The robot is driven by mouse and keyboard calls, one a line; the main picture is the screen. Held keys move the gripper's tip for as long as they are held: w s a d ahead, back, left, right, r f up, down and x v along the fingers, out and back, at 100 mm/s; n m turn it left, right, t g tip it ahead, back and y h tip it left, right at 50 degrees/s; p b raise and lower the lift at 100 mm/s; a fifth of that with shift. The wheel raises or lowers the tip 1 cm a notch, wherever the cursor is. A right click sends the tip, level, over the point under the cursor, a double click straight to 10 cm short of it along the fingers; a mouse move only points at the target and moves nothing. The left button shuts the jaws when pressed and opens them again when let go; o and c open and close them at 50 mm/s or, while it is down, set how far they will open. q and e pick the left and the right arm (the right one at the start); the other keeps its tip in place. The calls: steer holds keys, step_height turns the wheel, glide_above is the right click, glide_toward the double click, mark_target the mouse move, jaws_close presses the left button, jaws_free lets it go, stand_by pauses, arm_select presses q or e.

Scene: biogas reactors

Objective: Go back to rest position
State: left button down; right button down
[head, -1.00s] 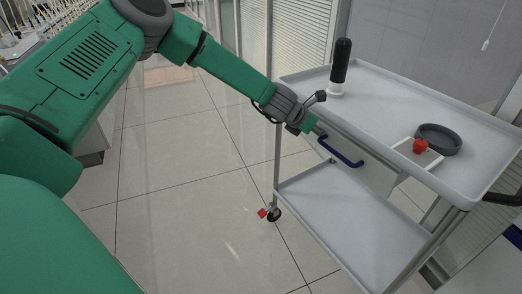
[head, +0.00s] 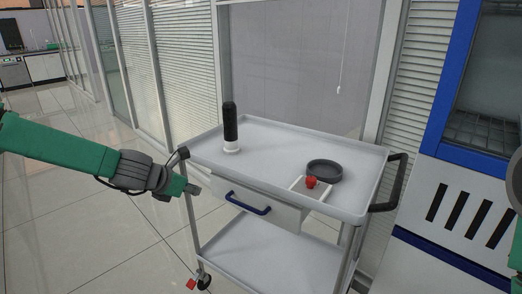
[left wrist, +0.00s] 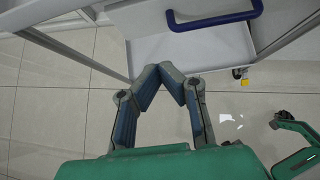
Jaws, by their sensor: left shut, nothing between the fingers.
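My left arm comes in from the left in the head view. My left gripper (head: 190,188) is beside the front left corner of the grey trolley (head: 280,136), just below the top tray's level. In the left wrist view the left gripper's fingers (left wrist: 172,68) meet at their tips with nothing between them. Beyond them are the trolley's drawer and its blue handle (left wrist: 215,20). Part of my green right arm (head: 515,255) shows at the right edge of the head view; its gripper is not seen.
The top tray carries a black cylinder with a white base (head: 230,128), a dark round dish (head: 325,170) and a red object (head: 311,182) on a white plate. The blue drawer handle (head: 247,205) faces me. A blue-framed machine (head: 445,190) stands right.

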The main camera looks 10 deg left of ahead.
arm_select(q)
steer(key=s+d+f+m+g+y, duration=0.1)
steer(key=s+d+f+m+g, duration=0.25)
steer(key=s+f+m, duration=0.55)
steer(key=s+d+f+m+g+y, duration=0.15)
steer(key=s+d+f+m, duration=0.25)
steer(key=s+f+m, duration=0.65)
steer(key=s+a+f+m+g, duration=0.1)
steer(key=s+m, duration=0.5)
steer(key=s, duration=0.4)
steer(key=s+a+f+m+g, duration=0.1)
steer(key=s+m+g, duration=0.1)
steer(key=s+m, duration=0.5)
steer(key=s, duration=0.4)
steer(key=shift+s+a+f+y, duration=0.2)
steer(key=shift+a+y, duration=0.15)
steer(key=shift+a, duration=0.05)
